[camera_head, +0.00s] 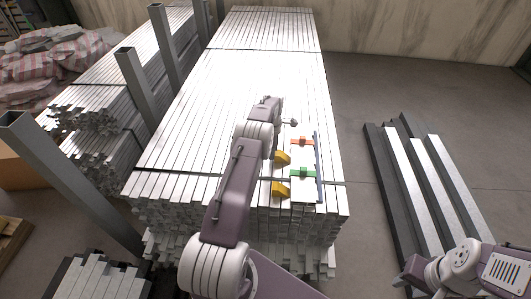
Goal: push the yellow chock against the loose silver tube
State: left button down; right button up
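Two yellow chocks lie on top of the stack of silver tubes (210,110), near its front right: one chock (282,158) is farther back, the other (279,188) is nearer the front edge. I cannot tell which silver tube is loose among the many alike. My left arm reaches over the stack from below. My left gripper (291,122) is just beyond the far chock, apart from it; its fingers are too small to read. My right arm is low at the right edge, away from the stack, its gripper (409,284) partly cut off and unclear.
An orange piece (302,141), a green piece (303,173) and a long blue bar (318,166) lie right of the chocks. Grey upright posts (136,88) stand left of the stack. Dark and silver beams (408,170) lie on the floor at right, with clear floor between.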

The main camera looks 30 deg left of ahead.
pick_arm(q)
jog(key=a, duration=0.1)
jog(key=s+a+p, duration=0.1)
jog(key=s+a+r, duration=0.1)
jog(key=shift+a+p, duration=0.25)
jog(key=shift+p, duration=0.1)
notch_tip(320, 180, up, 9)
jog(key=p, duration=0.1)
jog(key=shift+d, duration=0.1)
